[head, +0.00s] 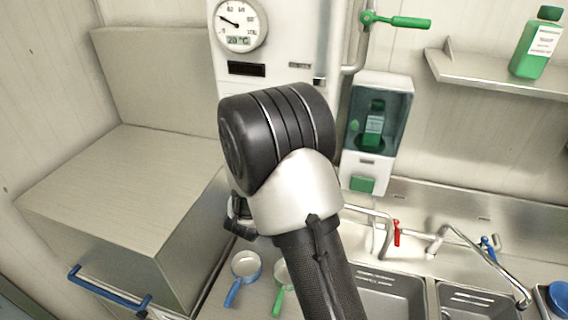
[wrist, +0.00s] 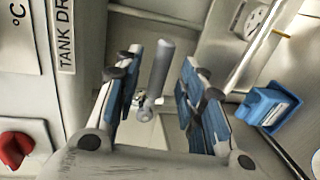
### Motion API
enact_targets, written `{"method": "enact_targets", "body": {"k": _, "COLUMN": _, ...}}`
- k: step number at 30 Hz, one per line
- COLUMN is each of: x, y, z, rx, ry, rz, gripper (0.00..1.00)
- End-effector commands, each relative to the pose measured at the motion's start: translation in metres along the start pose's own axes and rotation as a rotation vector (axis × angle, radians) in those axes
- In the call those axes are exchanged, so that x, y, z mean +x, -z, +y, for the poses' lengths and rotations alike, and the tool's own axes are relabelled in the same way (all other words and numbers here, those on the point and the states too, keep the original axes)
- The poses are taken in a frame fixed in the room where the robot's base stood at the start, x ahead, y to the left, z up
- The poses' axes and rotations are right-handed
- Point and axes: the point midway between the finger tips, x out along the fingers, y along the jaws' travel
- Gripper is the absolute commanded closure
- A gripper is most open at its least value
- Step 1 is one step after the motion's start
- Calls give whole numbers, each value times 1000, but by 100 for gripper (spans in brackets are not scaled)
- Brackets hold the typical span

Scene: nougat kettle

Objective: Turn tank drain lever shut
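In the wrist view a grey cylindrical lever handle (wrist: 161,70) stands between the two blue-padded fingers of my gripper (wrist: 160,78). The fingers are spread, with a visible gap on each side of the handle. The handle tilts slightly and joins a small metal fitting (wrist: 146,106) at its lower end. A label reading "TANK DR" (wrist: 66,36), cut off at the top, is on the panel to the left. In the head view my arm hides the lever, and the fingers cannot be made out.
A red knob (wrist: 14,148) is left of my gripper and a blue container (wrist: 268,106) right of it. The head view shows a dial gauge (head: 240,24), a green-handled valve (head: 398,21), a dispenser (head: 376,125), a sink (head: 388,295) and a large metal box (head: 120,195).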

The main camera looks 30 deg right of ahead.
Motion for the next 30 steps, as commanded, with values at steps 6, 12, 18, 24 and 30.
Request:
{"method": "enact_targets", "body": {"k": 6, "x": -48, "y": 2, "z": 0, "rx": -2, "ry": -1, "rz": 5, "gripper": 63}}
{"method": "enact_targets", "body": {"k": 12, "x": -74, "y": 1, "z": 0, "rx": -1, "ry": -1, "rz": 3, "gripper": 63}}
{"method": "enact_targets", "body": {"k": 18, "x": -81, "y": 0, "z": 0, "rx": 0, "ry": 0, "rz": 0, "gripper": 63}}
{"method": "enact_targets", "body": {"k": 24, "x": -81, "y": 0, "z": 0, "rx": -1, "ry": 0, "rz": 0, "gripper": 63}}
{"method": "enact_targets", "body": {"k": 30, "x": -81, "y": 0, "z": 0, "rx": 2, "ry": 0, "rz": 2, "gripper": 63}}
